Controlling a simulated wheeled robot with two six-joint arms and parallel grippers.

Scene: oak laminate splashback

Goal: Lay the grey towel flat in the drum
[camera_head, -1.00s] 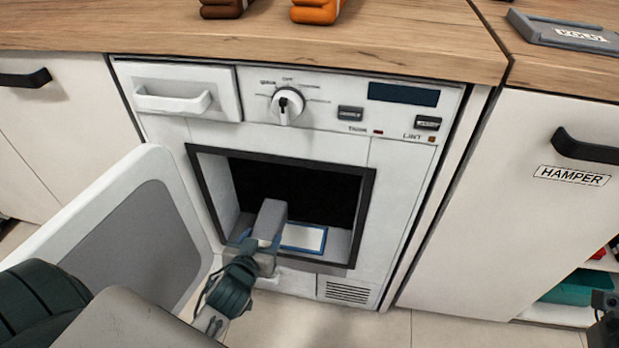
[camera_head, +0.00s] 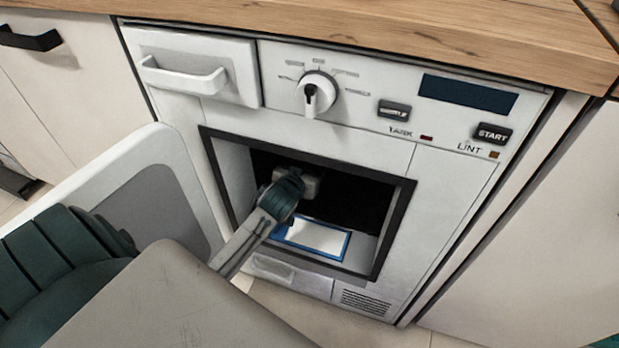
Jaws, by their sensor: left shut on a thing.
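The drum (camera_head: 372,201) is the dark square opening in the white dryer front, and its door (camera_head: 150,205) stands open to the left. My left arm reaches in through the opening from the lower left. My left gripper (camera_head: 311,184) is inside the drum, above its floor, with its fingers mostly hidden by the wrist and the dark. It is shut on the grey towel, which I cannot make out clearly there. A white panel with a blue border (camera_head: 316,237) lies on the drum floor at the front, below the gripper. My right gripper is not in view.
A drawer (camera_head: 190,75), a dial (camera_head: 317,92) and a START button (camera_head: 492,134) are above. The wooden worktop (camera_head: 440,30) runs along the top.

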